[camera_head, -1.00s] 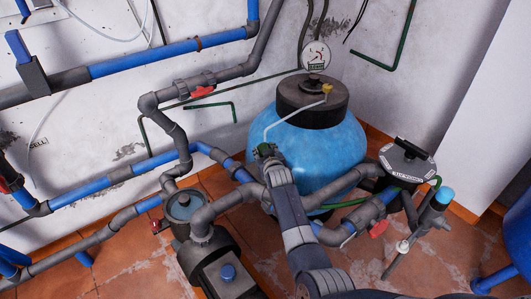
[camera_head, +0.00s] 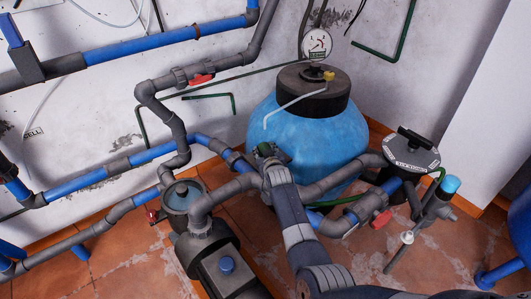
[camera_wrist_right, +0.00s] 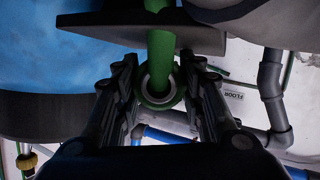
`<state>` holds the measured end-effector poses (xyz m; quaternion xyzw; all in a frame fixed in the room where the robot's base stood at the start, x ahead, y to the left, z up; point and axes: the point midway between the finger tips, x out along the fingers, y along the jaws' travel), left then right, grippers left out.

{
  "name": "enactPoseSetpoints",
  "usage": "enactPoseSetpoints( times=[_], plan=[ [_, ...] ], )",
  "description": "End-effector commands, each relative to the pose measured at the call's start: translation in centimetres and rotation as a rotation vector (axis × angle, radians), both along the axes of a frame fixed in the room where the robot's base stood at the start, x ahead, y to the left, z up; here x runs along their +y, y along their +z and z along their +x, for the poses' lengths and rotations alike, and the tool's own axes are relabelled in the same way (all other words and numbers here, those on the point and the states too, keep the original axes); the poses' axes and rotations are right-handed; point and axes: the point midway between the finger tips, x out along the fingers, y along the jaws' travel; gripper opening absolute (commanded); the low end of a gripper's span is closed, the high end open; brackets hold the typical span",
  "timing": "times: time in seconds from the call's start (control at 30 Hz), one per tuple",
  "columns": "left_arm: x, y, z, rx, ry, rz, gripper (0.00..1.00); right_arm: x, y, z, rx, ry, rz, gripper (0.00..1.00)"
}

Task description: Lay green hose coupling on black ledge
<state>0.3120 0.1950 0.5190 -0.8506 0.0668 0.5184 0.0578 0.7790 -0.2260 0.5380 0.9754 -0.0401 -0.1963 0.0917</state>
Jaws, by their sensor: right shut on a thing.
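My right gripper (camera_head: 265,153) is in front of the blue tank. It is shut on the green hose coupling (camera_head: 264,148), which is mostly hidden behind the fingers in the head view. In the right wrist view the coupling (camera_wrist_right: 161,52) is a green tube with a round ringed end, between the two fingers of the right gripper (camera_wrist_right: 160,100). A dark flat slab (camera_wrist_right: 92,20) lies behind the coupling there; I cannot tell whether it is the black ledge or whether they touch. I cannot pick out the ledge in the head view. My left gripper is not in view.
The blue tank (camera_head: 320,135) with its black cap and gauge (camera_head: 317,44) stands behind my gripper. Grey and blue pipes surround it. A dark pump (camera_head: 222,262) is at lower left, and a lidded black canister (camera_head: 410,157) is at right. Tiled floor shows between them.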

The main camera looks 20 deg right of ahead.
Motion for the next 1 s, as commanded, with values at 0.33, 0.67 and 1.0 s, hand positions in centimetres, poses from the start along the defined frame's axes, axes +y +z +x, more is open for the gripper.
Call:
enactPoseSetpoints(
  times=[0.33, 0.67, 1.0],
  plan=[
    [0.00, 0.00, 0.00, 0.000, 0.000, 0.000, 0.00, 0.00, 0.04, 0.01, -0.001, 0.000, 0.000, 0.08],
    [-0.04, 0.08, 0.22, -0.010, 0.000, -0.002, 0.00, 0.00, -0.04, -0.01, 0.000, 0.000, 0.000, 0.60],
    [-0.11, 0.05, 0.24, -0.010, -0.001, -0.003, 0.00, 0.03, -0.06, -0.05, 0.002, 0.001, 0.000, 0.60]
  ],
)
